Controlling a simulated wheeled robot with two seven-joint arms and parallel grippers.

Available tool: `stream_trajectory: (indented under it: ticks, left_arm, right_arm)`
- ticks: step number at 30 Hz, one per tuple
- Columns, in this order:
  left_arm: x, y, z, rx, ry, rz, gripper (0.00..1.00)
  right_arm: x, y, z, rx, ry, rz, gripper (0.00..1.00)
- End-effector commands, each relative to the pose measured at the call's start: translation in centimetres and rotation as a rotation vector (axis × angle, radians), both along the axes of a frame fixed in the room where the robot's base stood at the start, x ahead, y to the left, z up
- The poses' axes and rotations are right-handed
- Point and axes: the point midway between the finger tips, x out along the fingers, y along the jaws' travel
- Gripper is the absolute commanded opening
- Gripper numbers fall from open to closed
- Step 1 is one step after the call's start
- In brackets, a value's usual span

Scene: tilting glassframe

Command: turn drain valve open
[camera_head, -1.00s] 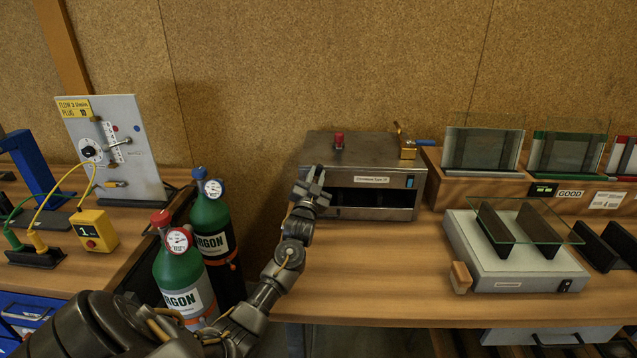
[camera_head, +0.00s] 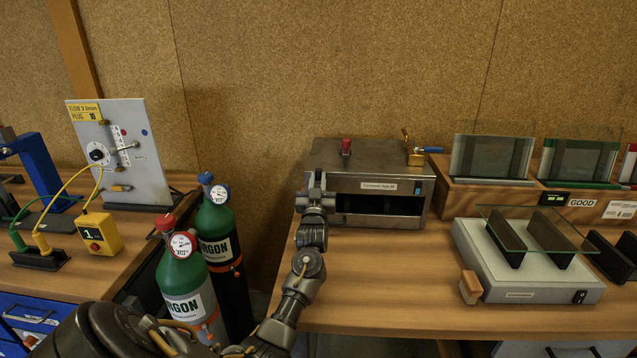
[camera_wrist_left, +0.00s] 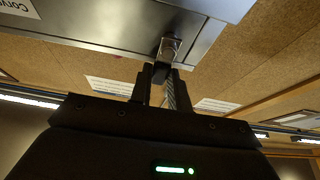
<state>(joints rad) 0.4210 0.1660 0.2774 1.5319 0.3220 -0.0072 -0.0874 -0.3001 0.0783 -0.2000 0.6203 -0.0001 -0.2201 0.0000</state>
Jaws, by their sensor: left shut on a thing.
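My left gripper (camera_head: 316,184) is at the left front of a steel box (camera_head: 389,189) with a dark front opening. In the left wrist view the gripper (camera_wrist_left: 167,72) is shut on a small metal fitting (camera_wrist_left: 170,44) at the edge of the box (camera_wrist_left: 120,20). The fingers cover part of this fitting, and I cannot tell whether it is the drain valve or how far it is turned. A brass valve (camera_head: 415,156) with a blue handle (camera_head: 430,150) stands on the box's right top corner, apart from the gripper. My right gripper is not in view.
Two green argon bottles (camera_head: 214,240) stand left of my arm. A red knob (camera_head: 346,146) is on top of the box. A grey platform (camera_head: 530,280) with glass lies to the right. The bench (camera_head: 380,290) in front of the box is clear.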

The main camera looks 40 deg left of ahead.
Motion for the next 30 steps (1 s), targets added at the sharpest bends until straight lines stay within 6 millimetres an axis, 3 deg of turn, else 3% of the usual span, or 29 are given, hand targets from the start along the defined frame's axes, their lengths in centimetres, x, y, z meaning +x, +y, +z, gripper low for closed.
stream_trajectory:
  ticks: [9, 10, 15, 24, 30]
  left_arm:
    - [0.0, 0.1, 0.0, -0.003, -0.002, 0.001, 0.0]
    - [0.0, 0.1, 0.0, -0.003, -0.002, 0.001, 0.2]
    - [0.0, 0.0, 0.0, -0.002, -0.002, 0.001, 0.4]
    - [-0.2, -0.1, -0.1, -0.001, -0.001, 0.0, 0.4]
    - [-2.2, -1.7, -0.9, -0.003, 0.002, 0.0, 0.4]
  right_arm:
    - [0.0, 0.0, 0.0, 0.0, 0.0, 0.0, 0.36]
    - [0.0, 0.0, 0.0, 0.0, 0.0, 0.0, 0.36]
    - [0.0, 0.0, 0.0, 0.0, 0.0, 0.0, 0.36]
    - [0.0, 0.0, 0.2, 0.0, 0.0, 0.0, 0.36]
    - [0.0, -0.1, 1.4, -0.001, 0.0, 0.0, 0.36]
